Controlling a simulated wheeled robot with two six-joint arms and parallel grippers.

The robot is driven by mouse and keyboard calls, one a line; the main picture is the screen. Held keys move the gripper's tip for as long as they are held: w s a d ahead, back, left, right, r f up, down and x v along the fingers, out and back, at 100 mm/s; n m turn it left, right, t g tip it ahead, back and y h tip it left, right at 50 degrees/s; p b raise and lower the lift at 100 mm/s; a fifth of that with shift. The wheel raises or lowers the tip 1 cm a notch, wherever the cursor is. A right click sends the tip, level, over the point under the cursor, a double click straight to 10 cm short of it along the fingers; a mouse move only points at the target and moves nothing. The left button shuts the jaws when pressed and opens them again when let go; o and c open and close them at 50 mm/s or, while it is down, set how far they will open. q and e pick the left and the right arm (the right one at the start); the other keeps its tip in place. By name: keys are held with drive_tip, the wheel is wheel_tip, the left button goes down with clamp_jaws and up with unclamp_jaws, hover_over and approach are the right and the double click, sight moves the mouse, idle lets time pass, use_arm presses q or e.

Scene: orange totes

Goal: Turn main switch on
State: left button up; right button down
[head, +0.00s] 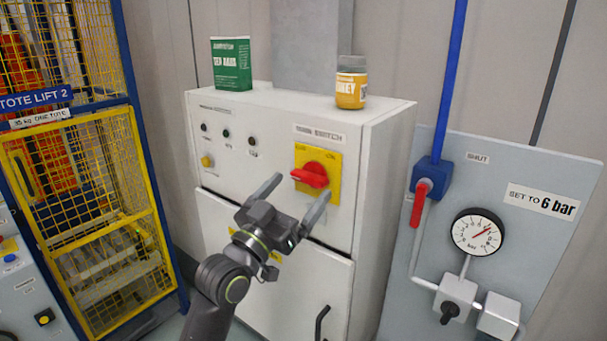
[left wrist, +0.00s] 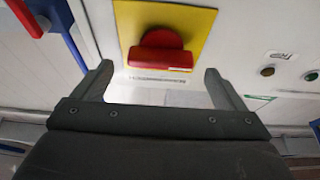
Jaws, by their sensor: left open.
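The main switch (head: 311,175) is a red rotary knob on a yellow plate (head: 333,160), on the front of a white cabinet. Its red handle lies close to horizontal in the head view. In the left wrist view the red knob (left wrist: 160,52) and yellow plate (left wrist: 203,22) are upside down, at the top middle. My left gripper (head: 297,202) is open and empty, just in front of and below the switch. In the left wrist view its two fingers (left wrist: 160,85) stand apart on either side of the knob, short of it. My right gripper is not in view.
A green box (head: 231,64) and a yellow-labelled jar (head: 351,83) stand on the cabinet top (head: 290,101). Right of it is a grey panel with a red valve handle (head: 419,204) and a gauge (head: 477,234). A yellow mesh cage (head: 85,200) stands at the left.

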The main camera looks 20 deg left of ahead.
sight(310, 178)
use_arm(q)
drive_tip(key=shift+p+x, duration=0.3)
drive_tip(key=shift+x, duration=1.2)
drive_tip(key=c, duration=1)
